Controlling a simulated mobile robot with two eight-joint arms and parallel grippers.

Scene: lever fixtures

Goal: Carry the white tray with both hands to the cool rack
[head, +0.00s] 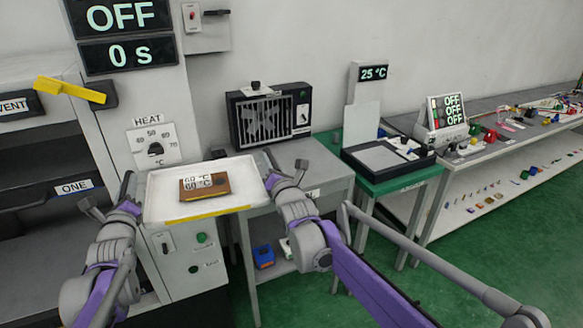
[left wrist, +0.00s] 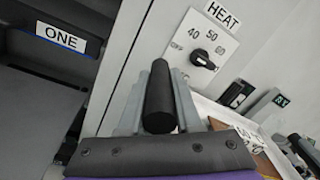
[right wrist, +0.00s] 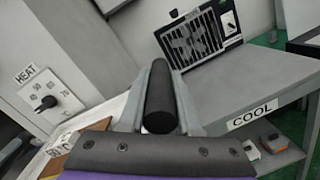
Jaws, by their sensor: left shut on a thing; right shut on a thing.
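The white tray (head: 160,208) is held up in front of the heat cabinet in the head view, roughly level. A brown block (head: 222,184) with a 60 °C readout lies on it. My left gripper (head: 130,192) is shut on the tray's left handle, a dark bar (left wrist: 160,95) in the left wrist view. My right gripper (head: 272,176) is shut on the right handle, a dark bar (right wrist: 160,98) in the right wrist view. The cool rack is the grey table (head: 318,160) to the right, labelled COOL (right wrist: 252,117) in the right wrist view.
A fan unit (head: 268,118) stands at the back of the cool rack; its front top looks clear. The heat dial (head: 155,148) and a yellow lever (head: 70,91) are on the cabinet. A green table (head: 400,178) with a 25 °C display stands further right.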

